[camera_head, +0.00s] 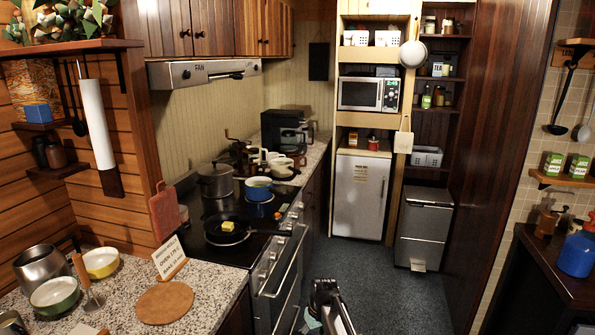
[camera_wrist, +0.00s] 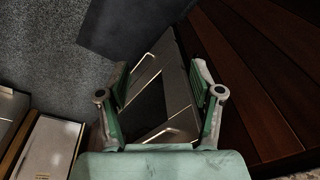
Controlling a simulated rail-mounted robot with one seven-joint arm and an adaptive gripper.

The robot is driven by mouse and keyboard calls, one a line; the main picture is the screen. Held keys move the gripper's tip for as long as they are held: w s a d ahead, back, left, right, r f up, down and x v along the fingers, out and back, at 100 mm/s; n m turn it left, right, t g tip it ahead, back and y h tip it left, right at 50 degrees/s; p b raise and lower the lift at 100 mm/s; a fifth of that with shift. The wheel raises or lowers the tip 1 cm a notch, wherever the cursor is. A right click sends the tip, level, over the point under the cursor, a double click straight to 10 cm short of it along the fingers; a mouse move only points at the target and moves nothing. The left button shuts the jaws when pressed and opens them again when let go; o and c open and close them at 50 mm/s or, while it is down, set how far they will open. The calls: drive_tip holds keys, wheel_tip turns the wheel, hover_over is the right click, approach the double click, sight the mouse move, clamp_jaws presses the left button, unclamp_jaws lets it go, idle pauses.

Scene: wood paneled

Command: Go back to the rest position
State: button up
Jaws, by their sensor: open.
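My gripper (camera_wrist: 160,85) shows in the wrist view with its two green-grey fingers spread apart. The jaws are open and nothing is held between them. In the head view part of my arm (camera_head: 326,302) shows at the bottom middle, over the dark floor; the fingers cannot be made out clearly there.
The stove (camera_head: 240,243) holds a black pan (camera_head: 228,231) with a yellow piece in it, and pots. A granite counter (camera_head: 205,290) lies at the left. The white fridge (camera_head: 358,195) and the bin (camera_head: 424,225) stand at the back. The floor (camera_head: 385,285) between is clear.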

drive_tip(key=s+d+f+m, duration=0.2)
drive_tip(key=s+d, duration=0.2)
drive_tip(key=s, duration=0.3)
drive_tip(key=s+d+f+m+h, duration=0.1)
drive_tip(key=s+d+f, duration=0.1)
drive_tip(key=s+d, duration=0.35)
drive_tip(key=s+d+f+m, duration=0.1)
drive_tip(key=s+d+m, duration=0.1)
drive_tip(key=s, duration=0.7)
drive_tip(key=s+f+g, duration=0.3)
drive_tip(key=s+f, duration=0.6)
drive_tip(key=s, duration=0.6)
drive_tip(key=s+f+g, duration=0.4)
drive_tip(key=s+f, duration=0.6)
drive_tip(key=s, duration=0.4)
drive_tip(key=shift+s+d+g, duration=0.15)
drive_tip(key=shift+s+g, duration=0.15)
drive_tip(key=shift+s, duration=0.05)
drive_tip(key=shift+f, duration=0.15)
